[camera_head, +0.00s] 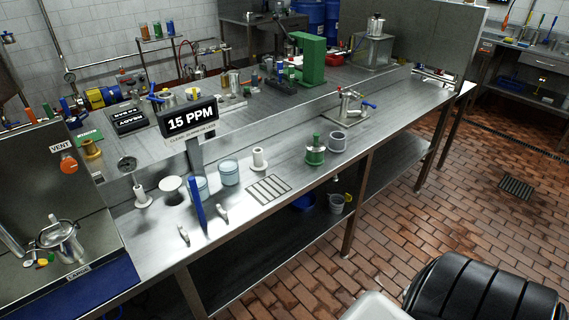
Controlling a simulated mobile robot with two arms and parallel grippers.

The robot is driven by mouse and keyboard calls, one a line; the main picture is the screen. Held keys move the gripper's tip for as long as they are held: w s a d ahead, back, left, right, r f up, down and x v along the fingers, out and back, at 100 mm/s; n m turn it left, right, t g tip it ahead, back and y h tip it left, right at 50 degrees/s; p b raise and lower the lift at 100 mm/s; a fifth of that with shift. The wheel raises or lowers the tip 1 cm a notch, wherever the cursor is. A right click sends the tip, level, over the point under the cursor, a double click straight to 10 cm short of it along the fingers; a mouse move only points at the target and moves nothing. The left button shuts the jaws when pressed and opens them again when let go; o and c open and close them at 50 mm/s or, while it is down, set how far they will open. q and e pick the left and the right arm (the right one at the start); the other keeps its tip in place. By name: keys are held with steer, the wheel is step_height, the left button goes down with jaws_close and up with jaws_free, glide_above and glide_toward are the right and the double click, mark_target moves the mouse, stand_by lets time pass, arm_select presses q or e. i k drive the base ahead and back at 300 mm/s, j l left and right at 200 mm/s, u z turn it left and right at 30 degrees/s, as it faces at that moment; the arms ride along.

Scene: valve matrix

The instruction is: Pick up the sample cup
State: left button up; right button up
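No thing in view is marked as the sample cup, so I cannot tell which one it is. A small grey cup (337,141) stands on the front steel counter, just right of a green-topped container (315,151). Two pale blue translucent cups stand further left on the counter: one at the right (229,173) and one at the left (199,189), partly hidden behind a blue upright strip. Another grey container (336,204) is on the shelf below. Neither of my grippers is in view.
A "15 PPM" display (189,118) stands on a post above the counter. A drain grate (269,188) and a white spool-like piece (259,158) lie near the cups. A valve fitting (352,106) stands further right.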

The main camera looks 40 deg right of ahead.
mark_target(229, 165)
steer(key=z, duration=0.95)
